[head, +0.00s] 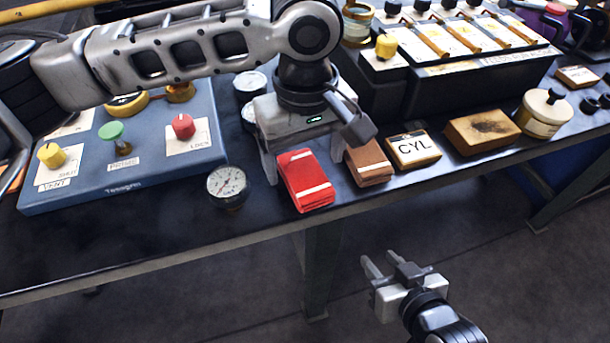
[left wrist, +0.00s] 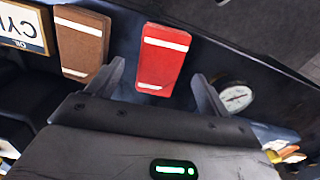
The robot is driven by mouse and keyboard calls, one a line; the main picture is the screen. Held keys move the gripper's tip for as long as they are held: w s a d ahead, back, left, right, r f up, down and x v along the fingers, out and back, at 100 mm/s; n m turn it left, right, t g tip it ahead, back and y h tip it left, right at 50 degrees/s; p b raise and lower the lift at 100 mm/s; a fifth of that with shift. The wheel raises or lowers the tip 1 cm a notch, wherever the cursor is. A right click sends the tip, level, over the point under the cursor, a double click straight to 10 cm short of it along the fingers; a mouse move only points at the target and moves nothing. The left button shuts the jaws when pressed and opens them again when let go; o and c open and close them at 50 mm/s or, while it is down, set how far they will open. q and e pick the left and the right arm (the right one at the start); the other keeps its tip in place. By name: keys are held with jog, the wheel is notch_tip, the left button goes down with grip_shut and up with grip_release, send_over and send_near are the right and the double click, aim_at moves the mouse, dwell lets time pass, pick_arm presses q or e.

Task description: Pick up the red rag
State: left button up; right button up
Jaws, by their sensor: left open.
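The red rag (head: 305,180) is a folded red block with white stripes, lying near the front edge of the dark bench. My left gripper (head: 311,168) is above the bench at the rag, with its jaws open. In the left wrist view the red rag (left wrist: 162,58) lies ahead of and between the two spread fingers of my left gripper (left wrist: 158,90). I cannot tell whether the fingers touch it. My right gripper (head: 378,272) hangs low in front of the bench, over the floor, with its fingers apart and empty.
A brown folded rag (head: 368,165) lies close to the right of the red one. A pressure gauge (head: 228,186) stands to the left. A CYL box (head: 413,150) and a wooden block (head: 482,132) are further right. A blue control panel (head: 130,150) fills the left bench.

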pick_arm(q)
notch_tip(320, 180, down, 2)
jog(key=shift+w+f, duration=0.1)
jog(key=shift+f, duration=0.15)
jog(key=c, duration=1.1)
jog(key=shift+r, duration=0.1)
jog(key=shift+r, duration=0.45)
notch_tip(320, 180, up, 2)
jog(key=shift+r, duration=0.25)
jog(key=s+d+r, duration=0.4)
jog(key=d, duration=0.1)
jog(key=s+d+r+p, duration=0.1)
jog(key=s+d+r, duration=0.4)
jog(key=shift+s+d+r, duration=0.15)
jog(key=shift+s+r, duration=0.1)
jog(key=shift+s, duration=0.05)
